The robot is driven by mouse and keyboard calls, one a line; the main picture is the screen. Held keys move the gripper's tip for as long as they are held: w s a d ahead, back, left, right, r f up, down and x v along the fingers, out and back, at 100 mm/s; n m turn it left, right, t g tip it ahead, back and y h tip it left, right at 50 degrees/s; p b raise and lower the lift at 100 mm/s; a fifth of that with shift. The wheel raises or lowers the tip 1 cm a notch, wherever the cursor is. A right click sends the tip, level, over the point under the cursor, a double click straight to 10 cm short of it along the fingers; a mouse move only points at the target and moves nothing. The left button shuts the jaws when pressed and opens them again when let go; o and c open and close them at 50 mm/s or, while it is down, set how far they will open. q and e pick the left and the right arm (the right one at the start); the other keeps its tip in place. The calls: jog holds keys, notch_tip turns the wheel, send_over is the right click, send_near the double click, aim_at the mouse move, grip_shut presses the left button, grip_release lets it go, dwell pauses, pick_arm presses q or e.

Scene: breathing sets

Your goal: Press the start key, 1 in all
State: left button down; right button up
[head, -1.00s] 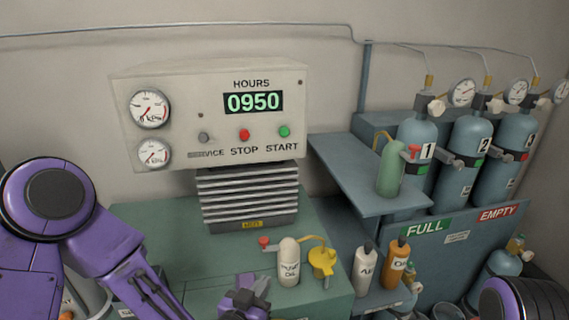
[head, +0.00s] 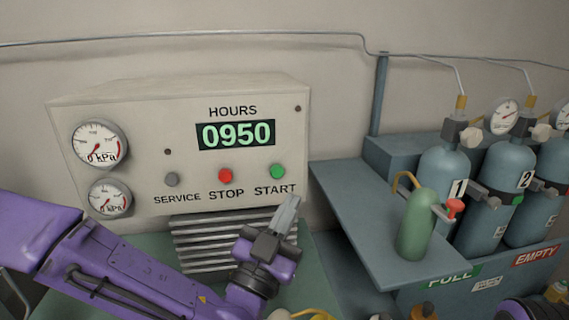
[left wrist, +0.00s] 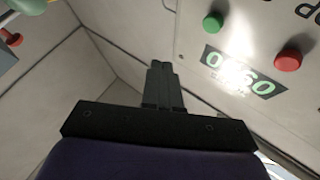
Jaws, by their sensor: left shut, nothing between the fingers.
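The green start key (head: 277,172) is at the right of the panel's key row in the head view, above the word START. It also shows in the left wrist view (left wrist: 213,22). My left gripper (head: 292,203) is shut and empty. In the head view its tips are just below and right of the START label. In the left wrist view its shut fingers (left wrist: 161,66) point up, left of and below the green key in the picture, and do not cover it. The control panel (head: 80,110) shows the HOURS display (head: 236,134) reading 0950.
The red stop key (head: 225,176) and grey service key (head: 172,179) sit left of the start key. Two gauges (head: 100,144) are at the panel's left. A blue-grey shelf (head: 350,215) with a green bottle (head: 417,228) and numbered cylinders (head: 445,165) stand to the right.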

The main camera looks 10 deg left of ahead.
aim_at(277, 171)
pick_arm(q)
jog(key=w+a+p, duration=0.1)
jog(key=w, duration=0.1)
jog(key=w+a+p, duration=0.1)
jog(key=w, duration=0.1)
jog(key=w+a+p, duration=0.1)
jog(key=w, duration=0.1)
jog(key=shift+a+r, duration=0.25)
pick_arm(e)
jog(key=r, duration=0.1)
jog(key=s+r, duration=0.1)
jog(key=r, duration=0.1)
jog(key=shift+s+r, duration=0.2)
jog(key=shift+r, duration=0.05)
jog(key=shift+s, duration=0.1)
pick_arm(q)
jog(key=shift+w, duration=0.1)
dwell(1.6)
jog(key=shift+w+a, duration=0.15)
jog(key=shift+w, duration=0.15)
pick_arm(e)
jog(key=shift+f, duration=0.2)
